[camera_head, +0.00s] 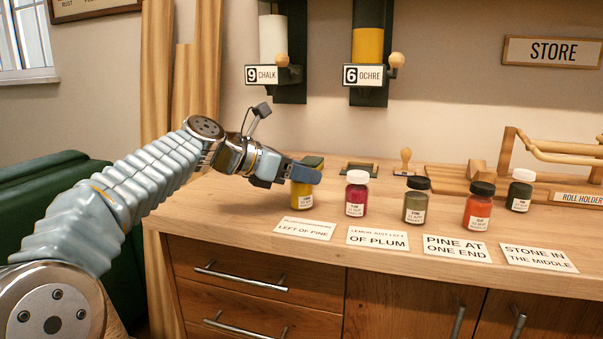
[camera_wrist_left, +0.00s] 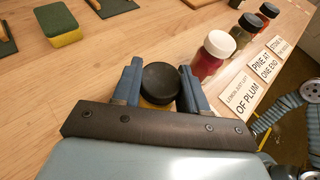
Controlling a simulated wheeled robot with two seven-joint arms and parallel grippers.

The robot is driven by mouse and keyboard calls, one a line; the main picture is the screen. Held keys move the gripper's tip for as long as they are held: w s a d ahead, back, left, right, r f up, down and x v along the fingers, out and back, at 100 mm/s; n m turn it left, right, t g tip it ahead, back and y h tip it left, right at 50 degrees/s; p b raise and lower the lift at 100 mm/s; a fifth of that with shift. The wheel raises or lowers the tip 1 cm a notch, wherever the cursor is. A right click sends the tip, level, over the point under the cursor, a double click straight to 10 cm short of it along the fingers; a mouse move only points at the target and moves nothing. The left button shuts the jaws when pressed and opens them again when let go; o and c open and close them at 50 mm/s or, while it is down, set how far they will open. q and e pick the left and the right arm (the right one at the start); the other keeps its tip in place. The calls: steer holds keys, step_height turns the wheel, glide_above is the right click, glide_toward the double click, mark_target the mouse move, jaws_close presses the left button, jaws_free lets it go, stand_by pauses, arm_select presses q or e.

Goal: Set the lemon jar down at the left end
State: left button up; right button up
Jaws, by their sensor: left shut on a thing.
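The yellow lemon jar (camera_head: 302,197) is upright at the left end of the row of jars in the head view. Its label is partly readable and its lid is hidden there by my gripper. My left gripper (camera_head: 292,174) is shut on the jar near its top. In the left wrist view the jar's round black lid (camera_wrist_left: 160,82) sits between the two blue fingers of my gripper (camera_wrist_left: 157,88). The jar's base is at or very near the tabletop; I cannot tell whether it touches. My right gripper is not in view.
Right of it stand a crimson jar (camera_head: 356,199) with a white lid, an olive jar (camera_head: 415,207), an orange jar (camera_head: 478,212) and a dark jar (camera_head: 519,196) set further back. Cards (camera_head: 304,228) lie in front. A green-and-yellow sponge (camera_wrist_left: 58,24) lies behind.

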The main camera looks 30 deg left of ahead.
arm_select(q)
steer(key=o, duration=1.1)
steer(key=shift+f, duration=0.1)
steer(key=shift+o, duration=0.2)
steer(key=shift+s+r, duration=0.1)
steer(key=shift+r, duration=0.1)
steer(key=v, duration=1.1)
steer(key=shift+s+a, duration=0.25)
steer(key=shift+s, duration=0.05)
steer(key=shift+r, duration=0.1)
